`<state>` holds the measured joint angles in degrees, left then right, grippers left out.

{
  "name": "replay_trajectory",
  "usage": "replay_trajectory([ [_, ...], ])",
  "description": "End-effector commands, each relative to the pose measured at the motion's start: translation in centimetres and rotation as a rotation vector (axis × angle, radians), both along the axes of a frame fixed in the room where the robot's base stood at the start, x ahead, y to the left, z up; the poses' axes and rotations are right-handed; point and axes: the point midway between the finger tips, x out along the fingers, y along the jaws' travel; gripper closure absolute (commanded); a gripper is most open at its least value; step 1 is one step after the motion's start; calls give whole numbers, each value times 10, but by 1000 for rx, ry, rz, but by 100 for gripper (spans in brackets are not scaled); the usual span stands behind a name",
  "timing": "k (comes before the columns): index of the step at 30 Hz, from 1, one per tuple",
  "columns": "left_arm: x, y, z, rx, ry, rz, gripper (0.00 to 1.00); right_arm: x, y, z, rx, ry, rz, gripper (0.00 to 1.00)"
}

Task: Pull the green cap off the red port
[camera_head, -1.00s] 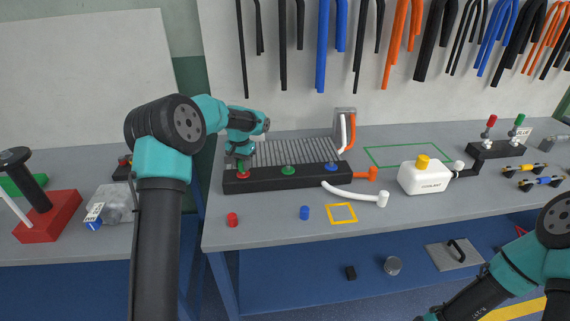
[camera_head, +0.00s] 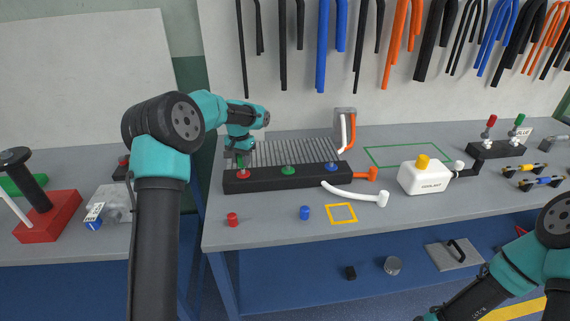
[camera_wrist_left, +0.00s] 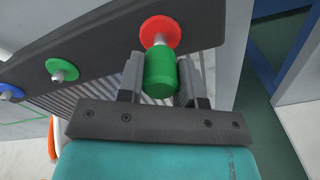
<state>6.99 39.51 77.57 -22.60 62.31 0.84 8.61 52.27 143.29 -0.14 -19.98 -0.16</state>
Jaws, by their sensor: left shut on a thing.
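The red port (camera_head: 243,175) is at the left end of the black port block (camera_head: 265,183). In the left wrist view, its red disc (camera_wrist_left: 168,27) shows with the metal stem in the middle. My left gripper (camera_head: 239,159) is over this port, shut on the green cap (camera_wrist_left: 160,75). The jaws stand on both sides of the cap. The cap is lifted off the red disc and the stem shows between them; whether the stem's tip is fully clear of the cap is hard to tell. My right gripper is outside these views.
A green port (camera_head: 288,170) and a blue port (camera_head: 331,167) sit farther right on the block. A red cap (camera_head: 233,219) and a blue cap (camera_head: 305,213) stand on the bench in front. A white hose (camera_head: 352,194) and a coolant bottle (camera_head: 424,178) are to the right.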

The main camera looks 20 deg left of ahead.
Motion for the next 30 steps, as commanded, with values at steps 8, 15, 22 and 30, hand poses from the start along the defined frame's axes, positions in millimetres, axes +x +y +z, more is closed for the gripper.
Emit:
replay_trajectory([
  [8,0,0,14,0,-1,0,100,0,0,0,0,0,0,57],
  [15,0,0,25,0,-2,0,100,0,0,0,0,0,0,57],
  [22,0,0,35,0,-1,0,100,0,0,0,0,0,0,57],
  [30,0,0,42,0,0,-1,100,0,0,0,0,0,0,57],
])
